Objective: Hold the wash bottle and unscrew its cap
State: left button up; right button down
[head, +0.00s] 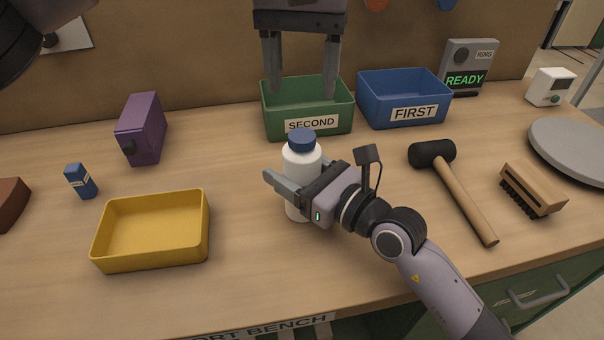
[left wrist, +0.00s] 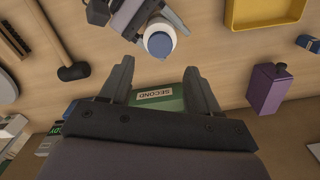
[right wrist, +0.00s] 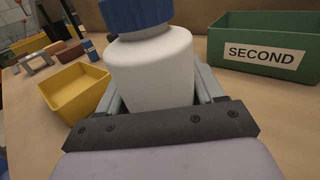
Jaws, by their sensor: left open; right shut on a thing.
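The wash bottle (head: 301,162) is white and stands upright near the middle of the bench, with its blue cap (head: 302,140) on top. My right gripper (head: 283,187) is shut on the bottle's body from the right; the right wrist view shows the white body (right wrist: 152,70) between the fingers, below the cap (right wrist: 137,14). In the left wrist view the cap (left wrist: 160,45) lies beyond the open fingertips.
Behind stand the green SECOND bin (head: 272,128) and the blue FIRST bin (head: 385,115). A mallet (head: 465,200) and a brush (head: 532,190) lie right.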

aim_at(302, 135)
pick_arm(q)
jog(key=m, duration=0.4)
jog(key=shift+m, duration=0.3)
jog(key=shift+f, duration=4)
jog(key=c, duration=1.1)
